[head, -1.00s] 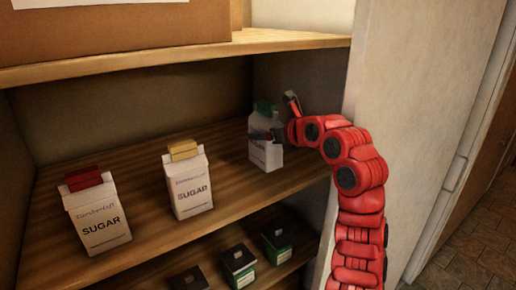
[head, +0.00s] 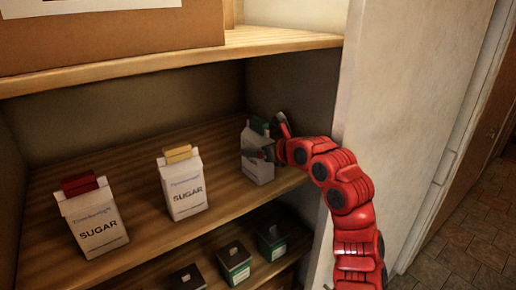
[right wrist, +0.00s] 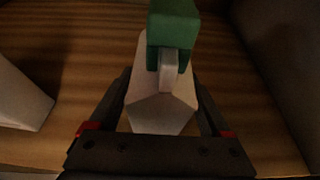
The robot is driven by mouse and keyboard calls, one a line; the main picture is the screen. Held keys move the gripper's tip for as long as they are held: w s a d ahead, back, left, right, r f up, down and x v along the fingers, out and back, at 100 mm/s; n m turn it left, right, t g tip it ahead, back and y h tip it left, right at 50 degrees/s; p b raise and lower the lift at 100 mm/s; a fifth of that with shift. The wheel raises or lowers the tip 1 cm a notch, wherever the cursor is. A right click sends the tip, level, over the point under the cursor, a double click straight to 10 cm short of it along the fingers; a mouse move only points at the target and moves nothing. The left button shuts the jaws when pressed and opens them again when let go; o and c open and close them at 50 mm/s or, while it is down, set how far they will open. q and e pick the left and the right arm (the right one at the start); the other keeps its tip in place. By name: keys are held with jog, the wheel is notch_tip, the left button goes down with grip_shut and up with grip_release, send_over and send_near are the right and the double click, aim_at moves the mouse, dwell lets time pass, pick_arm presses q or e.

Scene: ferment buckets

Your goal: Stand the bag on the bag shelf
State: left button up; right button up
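The bag, a white carton-like pack with a green clip (head: 256,169), is upright at the right end of the middle shelf (head: 130,160). It looks down at the shelf board, but I cannot tell whether its base touches. My right gripper (head: 264,151) reaches in from the right and is shut on the bag. In the right wrist view the bag (right wrist: 160,113) is between both fingers, its green clip (right wrist: 172,22) pointing away from the palm. My left gripper is not in view.
Two white sugar bags stand to the left on the same shelf, one with a red clip (head: 95,224), one with a yellow clip (head: 185,190). Small dark boxes (head: 235,265) sit on the shelf below. A cardboard box (head: 120,40) is above. The side panel (head: 400,110) is close by my right arm.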

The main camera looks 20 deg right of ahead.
jog(key=shift+o, duration=1)
jog(key=shift+r, duration=0.1)
jog(key=b+v, duration=0.6)
jog(key=v, duration=0.6)
